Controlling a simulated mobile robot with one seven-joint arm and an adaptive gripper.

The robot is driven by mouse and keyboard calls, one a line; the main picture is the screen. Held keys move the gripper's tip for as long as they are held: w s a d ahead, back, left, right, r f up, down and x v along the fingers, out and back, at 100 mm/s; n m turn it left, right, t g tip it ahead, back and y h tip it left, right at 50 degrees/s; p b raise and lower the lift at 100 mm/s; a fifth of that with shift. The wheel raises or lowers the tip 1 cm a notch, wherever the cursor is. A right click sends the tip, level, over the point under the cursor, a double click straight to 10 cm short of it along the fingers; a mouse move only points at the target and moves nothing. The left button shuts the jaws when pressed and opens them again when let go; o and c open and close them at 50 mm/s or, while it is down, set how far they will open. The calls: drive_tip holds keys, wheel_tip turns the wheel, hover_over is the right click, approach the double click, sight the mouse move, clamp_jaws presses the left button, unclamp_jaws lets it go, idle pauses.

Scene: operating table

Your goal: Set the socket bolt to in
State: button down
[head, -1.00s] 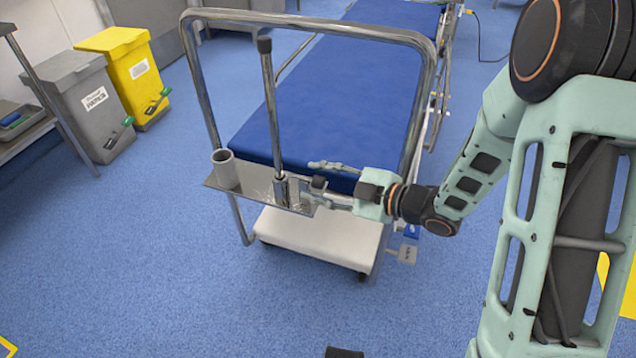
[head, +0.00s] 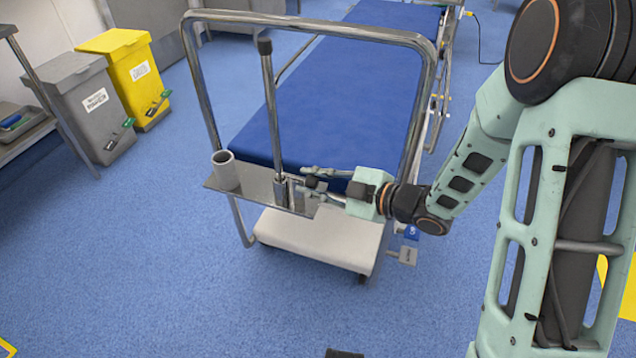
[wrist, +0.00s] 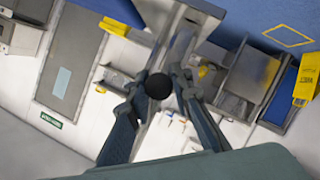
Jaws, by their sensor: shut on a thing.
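The socket bolt's black knob (head: 317,184) sits at the right side of the metal socket (head: 281,190), which is on a plate at the bed's end. My gripper (head: 309,181) comes from the right and is shut on the knob. In the wrist view, the round black knob (wrist: 158,86) lies between the two fingers of my gripper (wrist: 162,88). A steel pole (head: 271,110) with a black top stands upright in the socket. The bolt's shaft is mostly hidden, so its depth in the socket cannot be told.
A second, empty grey socket cup (head: 225,170) stands on the plate's left. The bed's steel frame (head: 204,85) arches around the pole, with the blue mattress (head: 340,85) behind. Grey (head: 90,105) and yellow (head: 130,75) bins stand at left. The front floor is clear.

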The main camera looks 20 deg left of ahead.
drive_tip(key=shift+a, duration=0.65)
drive_tip(key=c, duration=1.7)
unclamp_jaws()
drive_tip(key=shift+a, duration=0.1)
drive_tip(key=shift+w, duration=0.1)
drive_tip(key=v, duration=1.2)
